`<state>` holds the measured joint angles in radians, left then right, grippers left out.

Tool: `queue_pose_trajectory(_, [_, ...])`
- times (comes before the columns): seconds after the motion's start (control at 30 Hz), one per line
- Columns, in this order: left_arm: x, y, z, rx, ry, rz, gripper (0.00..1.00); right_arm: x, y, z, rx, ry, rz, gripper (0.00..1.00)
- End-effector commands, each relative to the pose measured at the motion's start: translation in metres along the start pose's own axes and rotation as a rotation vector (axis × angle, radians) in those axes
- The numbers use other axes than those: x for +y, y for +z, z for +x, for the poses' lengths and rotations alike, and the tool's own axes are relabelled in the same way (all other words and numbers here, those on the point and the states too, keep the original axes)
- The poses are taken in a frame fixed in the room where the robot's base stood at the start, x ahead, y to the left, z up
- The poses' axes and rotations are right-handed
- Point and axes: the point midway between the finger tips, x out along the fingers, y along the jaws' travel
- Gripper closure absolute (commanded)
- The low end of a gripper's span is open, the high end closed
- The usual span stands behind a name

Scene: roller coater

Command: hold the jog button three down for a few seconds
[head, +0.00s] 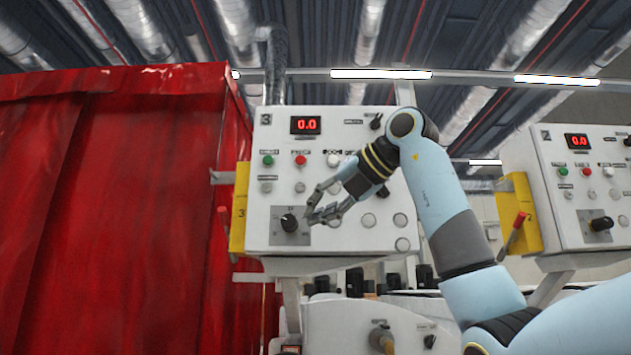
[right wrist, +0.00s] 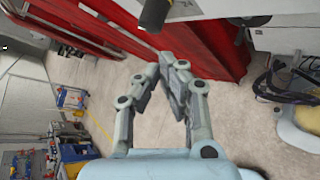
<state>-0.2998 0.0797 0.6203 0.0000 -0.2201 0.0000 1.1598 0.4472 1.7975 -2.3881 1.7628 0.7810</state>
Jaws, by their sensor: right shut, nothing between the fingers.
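The white control panel marked 3 (head: 340,234) hangs in the middle of the head view. Its upper row has a green button (head: 268,160), a red button (head: 300,160) and a white button (head: 333,160). The labels are too small for me to tell surely which is jog button three. My right gripper (head: 312,215) is shut and empty in front of the lower panel, just right of the black rotary knob (head: 289,222); I cannot tell whether it touches the panel. In the right wrist view its fingers (right wrist: 164,68) hold nothing. My left gripper is out of view.
A red curtain (head: 110,180) fills the left side. A yellow box (head: 240,210) with a red-handled lever sits on the panel's left edge. A similar panel marked 2 (head: 560,232) stands to the right. My right arm crosses panel 3's right side.

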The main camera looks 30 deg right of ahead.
Motion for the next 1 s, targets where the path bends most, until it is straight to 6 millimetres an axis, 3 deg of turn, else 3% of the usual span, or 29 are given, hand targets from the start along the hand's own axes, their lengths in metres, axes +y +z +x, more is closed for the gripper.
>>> queue_pose_trajectory(0.03, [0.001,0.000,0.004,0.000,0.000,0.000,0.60,0.011,0.014,-0.019,-0.056,0.017,-0.020,1.00])
queue_pose_trajectory(0.2, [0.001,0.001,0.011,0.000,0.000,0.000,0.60,0.044,0.048,-0.072,-0.180,0.071,-0.063,1.00])
queue_pose_trajectory(0.4, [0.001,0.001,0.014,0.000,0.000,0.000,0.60,0.064,0.067,-0.106,-0.247,0.109,-0.082,1.00])
queue_pose_trajectory(0.57, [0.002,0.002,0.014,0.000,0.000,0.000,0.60,0.069,0.070,-0.114,-0.260,0.119,-0.086,1.00])
queue_pose_trajectory(1.0, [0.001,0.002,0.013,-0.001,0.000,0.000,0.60,0.066,0.075,-0.109,-0.258,0.118,-0.085,1.00])
